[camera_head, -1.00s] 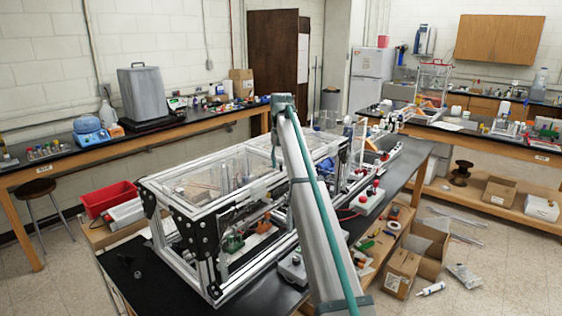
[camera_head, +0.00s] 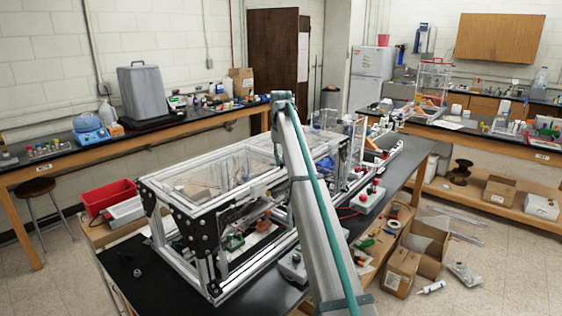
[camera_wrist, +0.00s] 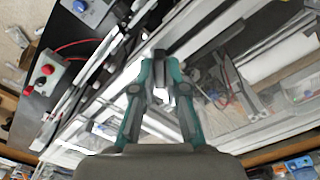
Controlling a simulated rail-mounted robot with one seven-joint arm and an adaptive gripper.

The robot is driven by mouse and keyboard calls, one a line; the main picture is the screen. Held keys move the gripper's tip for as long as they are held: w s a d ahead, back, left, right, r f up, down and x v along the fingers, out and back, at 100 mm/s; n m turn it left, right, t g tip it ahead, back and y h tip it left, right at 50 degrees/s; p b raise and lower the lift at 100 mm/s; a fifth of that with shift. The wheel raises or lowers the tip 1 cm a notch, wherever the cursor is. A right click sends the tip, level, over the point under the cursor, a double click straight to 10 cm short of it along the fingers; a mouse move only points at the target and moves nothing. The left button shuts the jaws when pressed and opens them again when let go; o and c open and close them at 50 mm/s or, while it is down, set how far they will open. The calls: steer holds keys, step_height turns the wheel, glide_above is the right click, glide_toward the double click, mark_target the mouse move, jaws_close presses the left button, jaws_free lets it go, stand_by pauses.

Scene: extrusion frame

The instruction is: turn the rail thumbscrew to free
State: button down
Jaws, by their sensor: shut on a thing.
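In the wrist view my gripper (camera_wrist: 160,62) has its teal fingers closed together around a small dark grey piece (camera_wrist: 160,54) at the metal rails. The piece sits where the rail thumbscrew would be, but it is too small and covered to make out its shape or turn angle. The aluminium extrusion frame (camera_head: 205,208) with clear panels stands on the black bench in the head view. My arm crosses in front of it there, and my gripper is hidden.
A grey box with red buttons (camera_wrist: 46,74) lies beside the rails in the wrist view. A red bin (camera_head: 107,196) stands left of the frame. Open cardboard boxes (camera_head: 425,243) stand on the right. The black bench top (camera_head: 125,262) has free room at the front left.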

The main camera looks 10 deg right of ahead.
mark_target(281, 161)
steer(key=n+b, duration=0.1)
steer(key=n, duration=0.3)
steer(key=shift+n+b, duration=0.35)
steer(key=shift+n, duration=1.75)
steer(key=c, duration=1.2)
jaws_free()
steer(key=shift+r, duration=0.15)
step_height(281, 161, up, 7)
steer(key=shift+r, duration=0.2)
